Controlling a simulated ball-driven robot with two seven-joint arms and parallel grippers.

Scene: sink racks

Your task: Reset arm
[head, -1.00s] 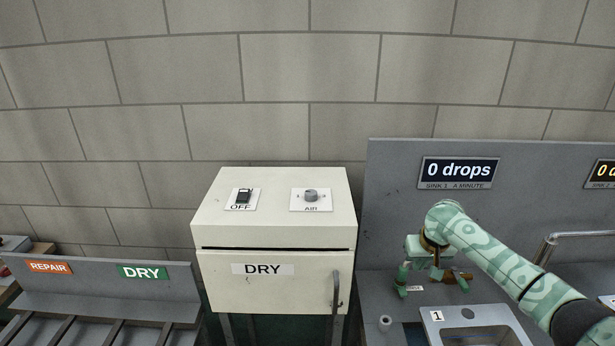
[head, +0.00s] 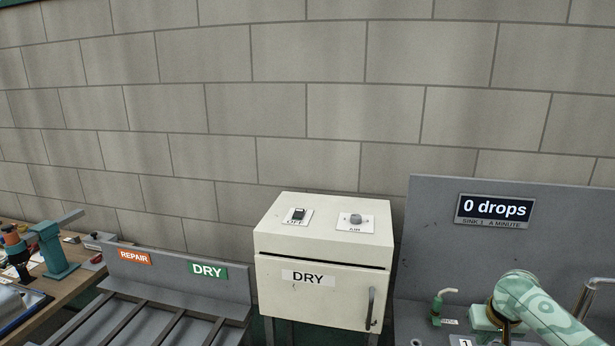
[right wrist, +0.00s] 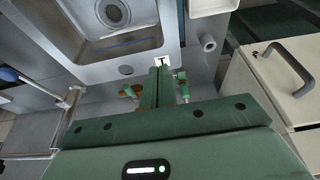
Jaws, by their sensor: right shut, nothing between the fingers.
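My right arm, patterned pale green, enters the head view at the lower right. Its gripper (head: 483,320) shows only in part there, above the counter by sink 1. In the right wrist view the two green fingers of the gripper (right wrist: 158,80) are together, with nothing between them. They point toward the counter near the sink 1 basin (right wrist: 120,20). My left gripper is in neither view.
A cream DRY cabinet (head: 312,287) with a closed door, switch and air knob stands mid-right. A slatted rack (head: 140,318) and a wooden bench (head: 60,285) lie left. A grey back panel (head: 430,240) rises behind the sink.

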